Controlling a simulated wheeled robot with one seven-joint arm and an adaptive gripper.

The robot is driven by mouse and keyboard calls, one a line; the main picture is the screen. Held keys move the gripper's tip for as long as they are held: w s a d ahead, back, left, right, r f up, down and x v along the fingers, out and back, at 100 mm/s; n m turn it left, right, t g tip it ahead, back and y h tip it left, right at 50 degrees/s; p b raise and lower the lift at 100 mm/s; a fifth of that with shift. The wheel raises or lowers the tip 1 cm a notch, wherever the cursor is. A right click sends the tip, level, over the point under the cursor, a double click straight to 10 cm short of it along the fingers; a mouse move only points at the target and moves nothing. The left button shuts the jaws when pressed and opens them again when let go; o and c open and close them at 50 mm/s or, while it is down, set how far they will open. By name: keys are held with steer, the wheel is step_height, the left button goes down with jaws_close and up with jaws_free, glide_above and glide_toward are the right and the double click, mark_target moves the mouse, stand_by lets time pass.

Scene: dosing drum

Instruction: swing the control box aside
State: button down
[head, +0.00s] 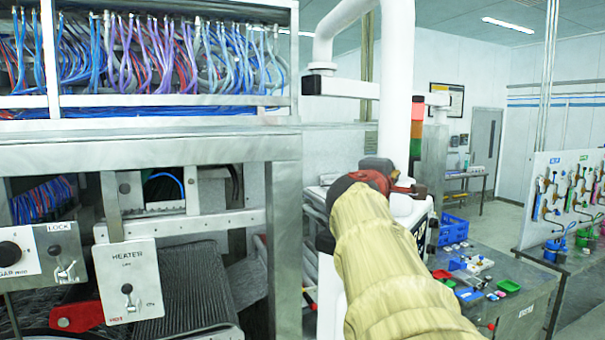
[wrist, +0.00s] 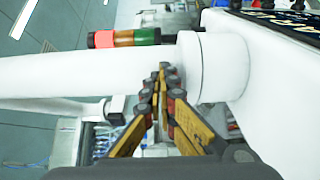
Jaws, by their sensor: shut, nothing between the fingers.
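The control box (head: 404,207) is a white housing hanging at the foot of a thick white vertical pipe (head: 397,75). My sleeved arm hides much of it in the head view. In the wrist view the box (wrist: 268,85) fills the right side, with a dark lettered panel at its upper edge. The pipe (wrist: 90,75) runs left from a round white collar (wrist: 205,66) on the box. My gripper (wrist: 165,75) is shut and empty, its fingertips in front of the pipe close to the collar. I cannot tell whether they touch.
A signal light (head: 417,130) in red, orange and green stands beside the pipe. A machine frame with a heater switch plate (head: 128,281) and bundled cables is at the left. A bench with coloured bins (head: 453,229) and a tool board (head: 567,196) are at the right.

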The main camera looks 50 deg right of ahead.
steer(key=shift+s+d+f, duration=0.3)
steer(key=shift+s+d, duration=0.05)
steer(key=shift+d, duration=0.2)
steer(key=shift+s+d, duration=0.25)
steer(key=shift+s, duration=0.05)
steer(key=shift+w+a+f, duration=0.1)
